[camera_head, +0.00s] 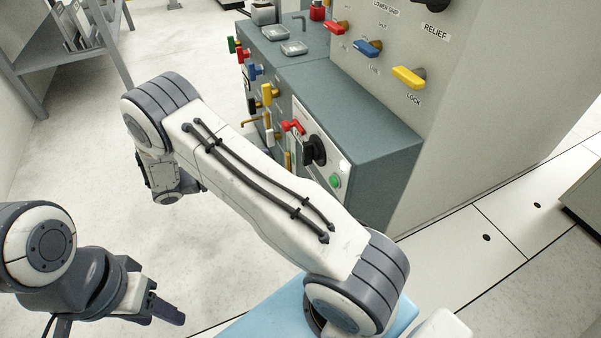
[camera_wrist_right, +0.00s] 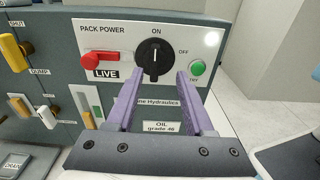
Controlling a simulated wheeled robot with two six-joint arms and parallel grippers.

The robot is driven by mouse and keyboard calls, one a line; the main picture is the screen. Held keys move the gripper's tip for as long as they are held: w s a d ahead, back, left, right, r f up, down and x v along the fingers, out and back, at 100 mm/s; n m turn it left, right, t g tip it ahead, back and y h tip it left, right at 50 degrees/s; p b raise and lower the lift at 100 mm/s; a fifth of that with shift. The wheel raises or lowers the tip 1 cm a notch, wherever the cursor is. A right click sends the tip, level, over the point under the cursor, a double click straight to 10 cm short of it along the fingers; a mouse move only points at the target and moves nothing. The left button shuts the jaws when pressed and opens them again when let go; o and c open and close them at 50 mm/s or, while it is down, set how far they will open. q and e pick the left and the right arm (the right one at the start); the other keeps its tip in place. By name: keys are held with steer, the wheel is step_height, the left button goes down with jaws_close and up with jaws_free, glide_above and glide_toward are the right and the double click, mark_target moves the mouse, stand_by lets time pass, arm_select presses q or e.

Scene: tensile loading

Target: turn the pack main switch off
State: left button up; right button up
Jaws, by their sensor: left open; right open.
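The pack main switch, a black rotary knob (camera_wrist_right: 154,62), is on the white pack power plate (camera_wrist_right: 120,36) in the right wrist view. Its pointer is up at ON; OFF is printed to its right. It also shows in the head view (camera_head: 314,150). My right gripper (camera_wrist_right: 159,76) is open and empty, with its purple fingertips just below the knob, one to each side. I cannot tell how far short of the plate they are. In the head view my right gripper is hidden behind its arm. My left gripper (camera_head: 168,311) is open at the lower left, far from the panel.
A red lever (camera_wrist_right: 100,59) above a LIVE label is left of the knob, and a green TRY button (camera_wrist_right: 197,67) is right. Yellow handles (camera_wrist_right: 14,52) are farther left. In the head view a tall panel with coloured levers (camera_head: 408,77) rises behind the grey cabinet (camera_head: 385,150).

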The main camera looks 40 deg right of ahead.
mark_target(303, 152)
steer(key=shift+h, duration=0.3)
steer(key=b+x, duration=0.1)
steer(key=x, duration=0.2)
steer(key=f+b+x, duration=0.1)
steer(key=b+x, duration=0.1)
steer(key=x, duration=0.1)
steer(key=f+b+x, duration=0.1)
steer(key=x, duration=0.2)
steer(key=shift+w+d+f, duration=0.15)
steer(key=shift+w+d, duration=0.1)
steer(key=shift+d, duration=0.25)
steer(key=shift+s+d+b, duration=0.15)
steer(key=shift+d+b, duration=0.15)
steer(key=shift+d, duration=0.3)
arm_select(q)
step_height(303, 152, down, 6)
steer(key=shift+r, duration=0.15)
arm_select(e)
jaws_close()
